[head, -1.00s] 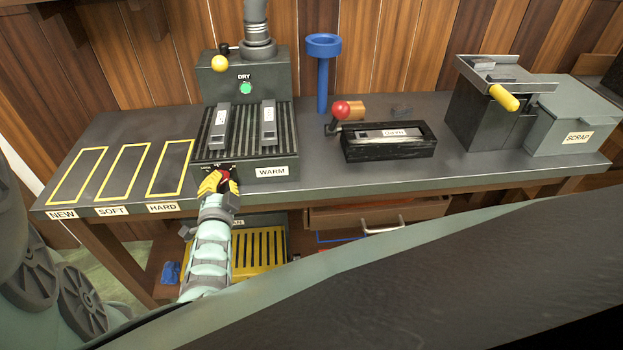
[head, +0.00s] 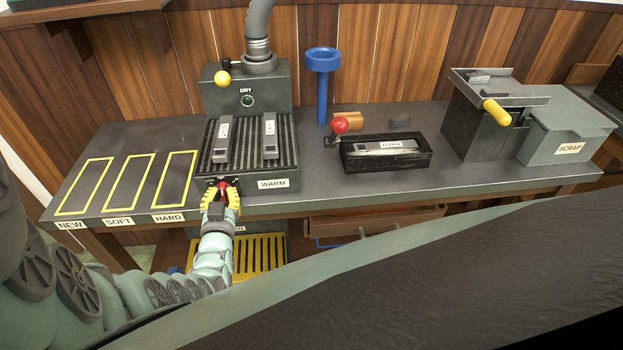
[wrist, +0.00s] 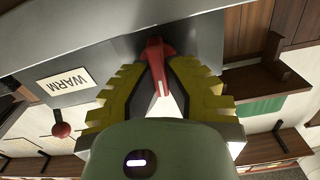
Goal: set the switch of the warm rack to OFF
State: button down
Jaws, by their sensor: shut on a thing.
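The warm rack (head: 290,160) is a dark ribbed box on the bench with a WARM label (head: 272,184) on its front. Its switch is a small red lever (head: 223,188) at the front left; the lever also shows in the wrist view (wrist: 155,62). My gripper (head: 221,197), with yellow ridged fingers, is shut on the red lever, with one finger on each side of it. The small markings above the switch are partly hidden and too small to read.
Two grey bars (head: 222,140) (head: 270,137) lie on the rack's slats. Behind is the DRY unit with a dark green lamp (head: 247,101) and a yellow-knobbed lever (head: 222,79). Yellow-outlined spaces at left are empty.

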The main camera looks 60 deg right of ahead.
jog(key=shift+n, duration=0.7)
jog(key=c, duration=1.3)
grip_release()
jog(key=shift+w, duration=0.1)
jog(key=shift+a, duration=0.1)
jog(key=shift+s+a, duration=0.3)
jog(key=shift+s, duration=0.2)
jog(key=shift+v, duration=0.95)
send_near(222, 196)
jog(key=shift+v, duration=1)
